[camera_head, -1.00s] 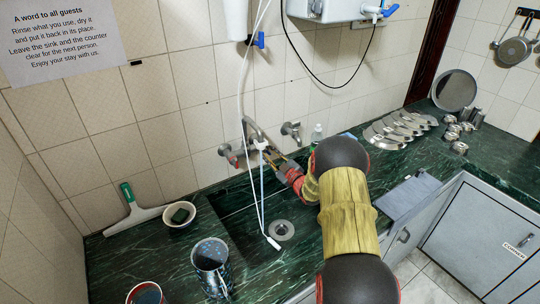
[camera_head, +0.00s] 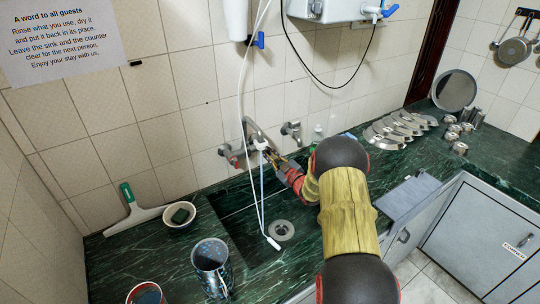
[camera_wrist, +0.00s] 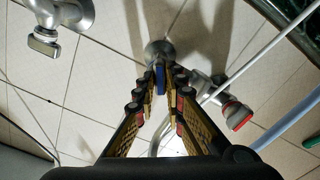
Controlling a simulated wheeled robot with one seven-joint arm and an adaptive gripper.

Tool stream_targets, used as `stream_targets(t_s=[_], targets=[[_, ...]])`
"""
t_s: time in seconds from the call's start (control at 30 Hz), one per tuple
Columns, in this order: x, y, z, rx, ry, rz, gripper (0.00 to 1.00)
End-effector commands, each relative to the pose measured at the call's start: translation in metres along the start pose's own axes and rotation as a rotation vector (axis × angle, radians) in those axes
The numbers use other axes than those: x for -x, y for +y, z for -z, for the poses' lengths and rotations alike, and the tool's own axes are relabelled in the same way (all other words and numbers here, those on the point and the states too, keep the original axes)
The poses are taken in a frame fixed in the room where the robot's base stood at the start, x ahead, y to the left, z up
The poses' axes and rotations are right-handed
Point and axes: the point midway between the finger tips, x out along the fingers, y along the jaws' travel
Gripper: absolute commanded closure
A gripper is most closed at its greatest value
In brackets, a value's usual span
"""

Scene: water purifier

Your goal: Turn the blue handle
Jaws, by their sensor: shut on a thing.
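The blue handle (camera_wrist: 160,78) is a small blue lever on the grey metal mixer tap in the wrist view, showing between my fingertips. In the head view my fingers and the spout area hide it. My gripper (camera_wrist: 161,82) is closed around the handle, with a finger on each side; it also shows at the wall tap in the head view (camera_head: 267,150). The red handle (camera_wrist: 236,115) of the same tap is to the right in the wrist view and left of my gripper in the head view (camera_head: 232,158).
A second wall tap (camera_head: 291,130) stands just right of the mixer tap. A white hose (camera_head: 241,80) hangs into the sink close to my fingers. Other blue valves are on the wall (camera_head: 259,41) and purifier (camera_head: 390,11). A mug (camera_head: 210,262) stands left of the sink.

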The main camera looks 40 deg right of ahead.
Motion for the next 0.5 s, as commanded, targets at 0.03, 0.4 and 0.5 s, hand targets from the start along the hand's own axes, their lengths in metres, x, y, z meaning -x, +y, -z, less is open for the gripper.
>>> stream_targets(t_s=[0.03,0.4,0.5], targets=[[0.0002,-0.0002,-0.0002,-0.028,-0.001,0.0,1.0],[0.0002,0.0001,0.0,-0.307,-0.001,0.0,1.0],[0.0003,0.0001,-0.0002,-0.377,-0.001,0.0,1.0]])
